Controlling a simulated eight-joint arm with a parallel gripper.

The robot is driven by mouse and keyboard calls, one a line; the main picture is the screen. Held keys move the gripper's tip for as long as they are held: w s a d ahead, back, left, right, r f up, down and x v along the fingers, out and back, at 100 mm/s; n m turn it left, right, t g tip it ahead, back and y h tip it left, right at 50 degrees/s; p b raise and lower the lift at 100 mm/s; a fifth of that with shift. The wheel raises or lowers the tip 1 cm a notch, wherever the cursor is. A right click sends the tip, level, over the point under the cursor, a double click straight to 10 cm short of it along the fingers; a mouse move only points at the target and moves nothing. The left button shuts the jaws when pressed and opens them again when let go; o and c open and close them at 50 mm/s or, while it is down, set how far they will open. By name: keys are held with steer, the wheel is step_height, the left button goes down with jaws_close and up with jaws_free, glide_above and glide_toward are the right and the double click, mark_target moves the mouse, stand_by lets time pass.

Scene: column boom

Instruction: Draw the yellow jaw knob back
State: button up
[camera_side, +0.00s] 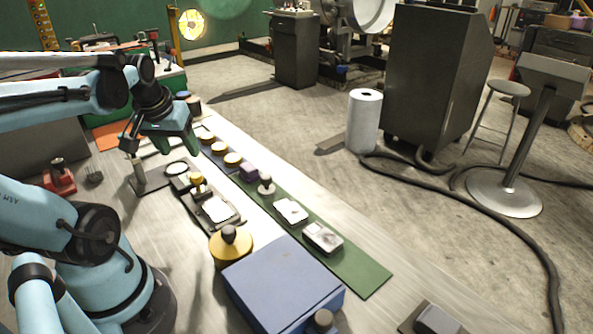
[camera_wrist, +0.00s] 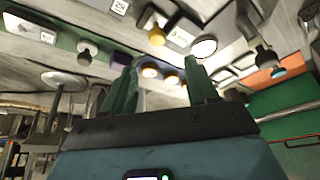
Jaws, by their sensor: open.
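The yellow jaw knob (camera_side: 197,178) stands on a dark slide fixture (camera_side: 187,190) on the bench in the side view. In the wrist view the yellow knob (camera_wrist: 157,36) appears beyond my fingertips, beside a pale plate. A round white-faced dial (camera_side: 177,168) sits close to the knob; it also shows in the wrist view (camera_wrist: 204,47). My gripper (camera_side: 163,148) is above and behind the fixture, apart from the knob. In the wrist view its two green fingers (camera_wrist: 160,68) are spread with nothing held between them.
A yellow disc with a dark knob (camera_side: 230,243) and a blue box (camera_side: 283,285) stand nearer the camera. A small stand (camera_side: 139,175) rises left of the dial.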

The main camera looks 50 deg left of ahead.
steer(key=shift+v, duration=1)
steer(key=w+d+f+m+t+h, duration=0.1)
steer(key=w+d+m, duration=0.3)
steer(key=d, duration=0.5)
steer(key=w+d+f+m+t+h, duration=0.1)
steer(key=w+d+m, duration=0.4)
steer(key=d, duration=0.5)
steer(key=shift+t+h, duration=0.6)
steer(key=shift+t, duration=0.4)
steer(key=shift+s, duration=0.1)
